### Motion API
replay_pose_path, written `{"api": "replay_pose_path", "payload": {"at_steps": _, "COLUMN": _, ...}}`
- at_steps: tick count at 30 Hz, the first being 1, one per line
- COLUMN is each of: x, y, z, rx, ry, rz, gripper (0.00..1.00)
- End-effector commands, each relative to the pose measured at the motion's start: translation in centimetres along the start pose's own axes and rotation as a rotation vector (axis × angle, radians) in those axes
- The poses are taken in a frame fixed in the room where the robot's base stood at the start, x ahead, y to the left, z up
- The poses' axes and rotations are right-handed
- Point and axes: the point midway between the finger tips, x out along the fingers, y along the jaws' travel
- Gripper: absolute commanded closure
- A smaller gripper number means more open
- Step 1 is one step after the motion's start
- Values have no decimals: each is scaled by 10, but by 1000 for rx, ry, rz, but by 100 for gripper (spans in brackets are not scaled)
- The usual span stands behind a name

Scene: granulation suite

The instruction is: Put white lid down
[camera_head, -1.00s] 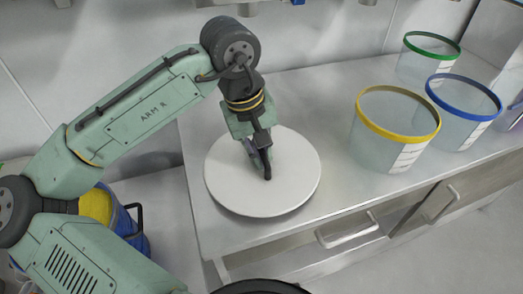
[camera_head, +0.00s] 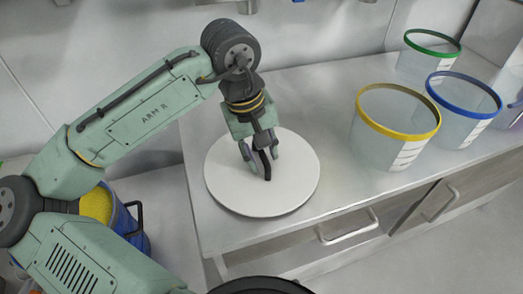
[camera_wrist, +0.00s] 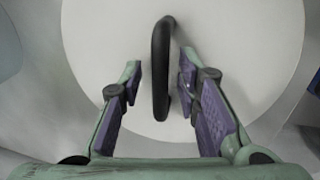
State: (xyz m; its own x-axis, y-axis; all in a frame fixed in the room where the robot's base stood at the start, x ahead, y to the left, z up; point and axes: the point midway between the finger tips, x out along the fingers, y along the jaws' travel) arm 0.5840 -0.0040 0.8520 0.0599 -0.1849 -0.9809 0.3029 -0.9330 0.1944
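The white lid (camera_head: 230,190) is a round disc lying flat on the left part of the steel bench. A black loop handle (camera_head: 266,165) stands up from its middle. My gripper (camera_head: 261,157) is right over the lid, pointing down. In the wrist view the black handle (camera_wrist: 161,65) is between the two purple-padded fingers of my gripper (camera_wrist: 160,72), with a gap on each side. The fingers are open, and I see no contact with the handle. The white lid (camera_wrist: 240,40) fills most of the wrist view.
The steel bench (camera_head: 330,85) is clear between the lid and the clear tubs. A yellow-rimmed tub (camera_head: 385,145), a blue-rimmed tub (camera_head: 465,125) and a green-rimmed tub (camera_head: 425,65) stand at the right. A blue bucket (camera_head: 128,225) with yellow contents is at the lower left.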

Motion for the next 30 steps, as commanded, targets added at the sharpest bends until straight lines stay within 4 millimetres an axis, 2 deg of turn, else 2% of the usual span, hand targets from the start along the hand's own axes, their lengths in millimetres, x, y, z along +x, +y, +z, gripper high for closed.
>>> {"api": "replay_pose_path", "payload": {"at_steps": 5, "x": -15, "y": 1, "z": -1, "rx": -1, "ry": 3, "rz": 0, "gripper": 70}}
{"api": "replay_pose_path", "payload": {"at_steps": 18, "x": -103, "y": 1, "z": 0, "rx": 1, "ry": 2, "rz": 0, "gripper": 70}}
{"api": "replay_pose_path", "payload": {"at_steps": 24, "x": -121, "y": 1, "z": 0, "rx": 0, "ry": 1, "rz": 0, "gripper": 70}}
{"api": "replay_pose_path", "payload": {"at_steps": 30, "x": -123, "y": 1, "z": 0, "rx": 0, "ry": 1, "rz": 0, "gripper": 70}}
